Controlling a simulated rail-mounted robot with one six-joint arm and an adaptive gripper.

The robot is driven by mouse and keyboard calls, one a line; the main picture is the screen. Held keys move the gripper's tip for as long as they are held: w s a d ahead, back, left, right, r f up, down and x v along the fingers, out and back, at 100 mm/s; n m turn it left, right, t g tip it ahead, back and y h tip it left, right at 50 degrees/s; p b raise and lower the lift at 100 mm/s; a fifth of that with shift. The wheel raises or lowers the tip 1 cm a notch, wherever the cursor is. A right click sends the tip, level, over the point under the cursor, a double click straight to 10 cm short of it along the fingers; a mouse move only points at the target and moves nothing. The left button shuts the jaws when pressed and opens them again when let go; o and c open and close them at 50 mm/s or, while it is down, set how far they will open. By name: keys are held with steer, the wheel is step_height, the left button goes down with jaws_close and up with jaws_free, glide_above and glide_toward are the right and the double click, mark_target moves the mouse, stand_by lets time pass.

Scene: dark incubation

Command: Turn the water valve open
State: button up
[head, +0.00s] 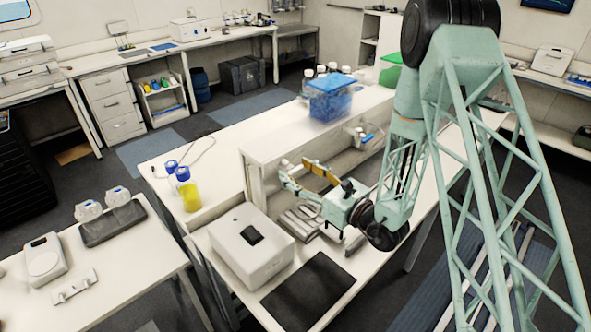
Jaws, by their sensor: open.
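A small metal fitting with a blue handle (367,138), which looks like the water valve, sits at the right part of the bench's shelf unit. It is small in the head view, so I cannot tell how its handle is turned. My gripper (296,166) is in front of the shelf unit, to the left of and below this valve. Its fingers point left, are spread apart and hold nothing. It is clear of the valve.
A white box (251,246) and a black mat (308,291) lie on the bench nearby. Bottles with blue caps, one with yellow liquid (188,190), stand at left. A blue-lidded tub (331,97) sits on the shelf top (275,139).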

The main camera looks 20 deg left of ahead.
steer(key=shift+w+a, duration=0.2)
steer(key=shift+a, duration=0.15)
steer(key=c, duration=0.9)
